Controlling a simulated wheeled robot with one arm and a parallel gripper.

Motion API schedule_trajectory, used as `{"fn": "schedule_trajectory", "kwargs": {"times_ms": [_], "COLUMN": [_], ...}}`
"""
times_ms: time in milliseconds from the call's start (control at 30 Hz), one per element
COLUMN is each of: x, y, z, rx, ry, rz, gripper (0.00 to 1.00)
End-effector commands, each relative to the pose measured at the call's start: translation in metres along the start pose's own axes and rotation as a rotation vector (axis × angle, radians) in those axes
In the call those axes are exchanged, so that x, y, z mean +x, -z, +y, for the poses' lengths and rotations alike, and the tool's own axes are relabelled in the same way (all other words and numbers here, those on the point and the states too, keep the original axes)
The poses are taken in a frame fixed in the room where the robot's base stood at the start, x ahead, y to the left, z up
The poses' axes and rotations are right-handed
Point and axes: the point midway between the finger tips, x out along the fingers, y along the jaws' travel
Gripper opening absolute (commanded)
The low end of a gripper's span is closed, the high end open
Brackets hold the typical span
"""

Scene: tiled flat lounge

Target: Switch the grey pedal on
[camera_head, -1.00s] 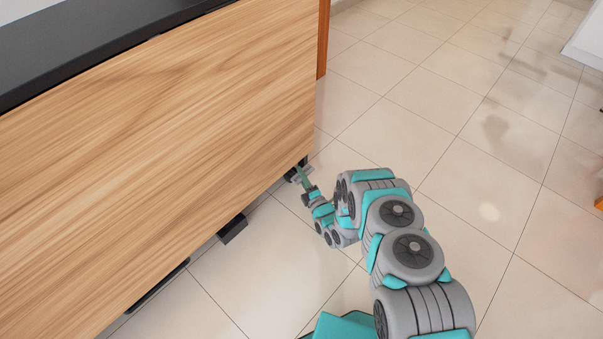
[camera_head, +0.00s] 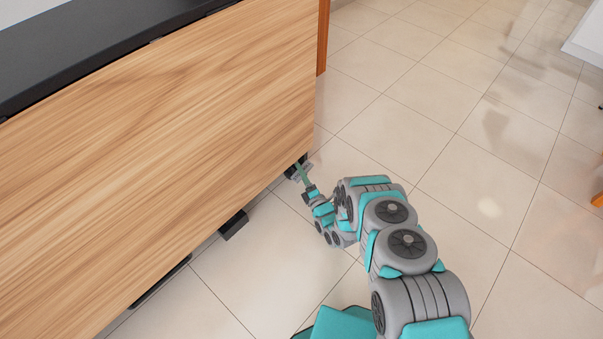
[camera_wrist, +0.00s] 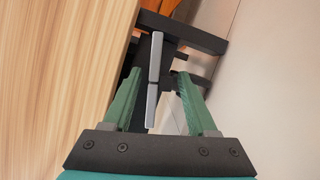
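The grey pedal (camera_wrist: 153,82) shows in the wrist view as a light grey narrow plate, seen nearly edge-on, on a dark mount (camera_wrist: 185,45) beside the wooden panel. My gripper (camera_wrist: 158,76) is open, its two green fingers apart on either side of the pedal in the picture. The pedal appears clear of both fingers; whether it touches either cannot be told for sure. In the head view my gripper (camera_head: 303,173) is low at the panel's far bottom corner, where the pedal is too small and covered to make out well.
The wooden panel (camera_head: 160,140) with a dark top (camera_head: 80,45) fills the left. A black foot or pedal (camera_head: 233,225) juts from under its lower edge. An orange-brown post (camera_head: 323,40) stands behind the panel.

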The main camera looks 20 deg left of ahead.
Motion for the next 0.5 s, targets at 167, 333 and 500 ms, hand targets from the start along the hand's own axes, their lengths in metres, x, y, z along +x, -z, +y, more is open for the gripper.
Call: {"fn": "schedule_trajectory", "kwargs": {"times_ms": [167, 333, 500], "x": [0.0, -0.006, -0.032], "y": [0.0, 0.0, -0.001], "z": [0.0, 0.0, -0.001], "rx": [0.001, 0.0, 0.002], "ry": [0.0, 0.002, 0.007], "rz": [0.001, 0.001, -0.001], "gripper": [0.6, 0.6, 0.6]}}
